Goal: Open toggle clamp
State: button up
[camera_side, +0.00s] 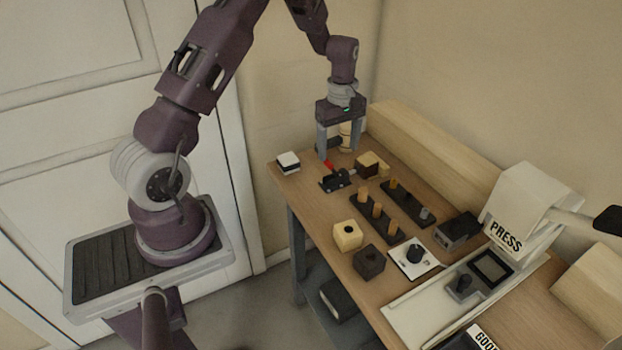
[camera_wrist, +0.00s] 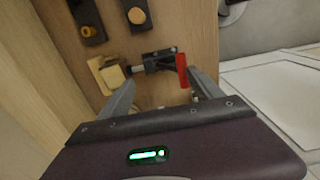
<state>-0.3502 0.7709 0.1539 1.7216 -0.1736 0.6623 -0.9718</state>
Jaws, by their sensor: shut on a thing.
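The toggle clamp (camera_side: 336,181) is a black mechanism with a red handle (camera_side: 329,166), at the far end of the bench. In the wrist view the clamp (camera_wrist: 158,60) lies across the picture, its red handle (camera_wrist: 183,71) at the right and its plunger tip by a pale yellow block (camera_wrist: 112,75). My gripper (camera_side: 340,154) points down over the clamp. In the wrist view my gripper (camera_wrist: 161,78) has its fingers spaced apart, the right one close against the red handle. Its hold is on the handle; the exact contact is hard to see.
A black-and-white block (camera_side: 288,162) sits left of the clamp. Dark peg boards (camera_side: 380,218) with several pegs stand nearer, beside a yellow cube (camera_side: 347,235) and a dark cube (camera_side: 369,261). A white press (camera_side: 518,205) is at the right. A wooden beam (camera_side: 430,145) borders the back.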

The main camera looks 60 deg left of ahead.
jog(key=o, duration=0.7)
notch_tip(320, 180, up, 7)
dwell(0.3)
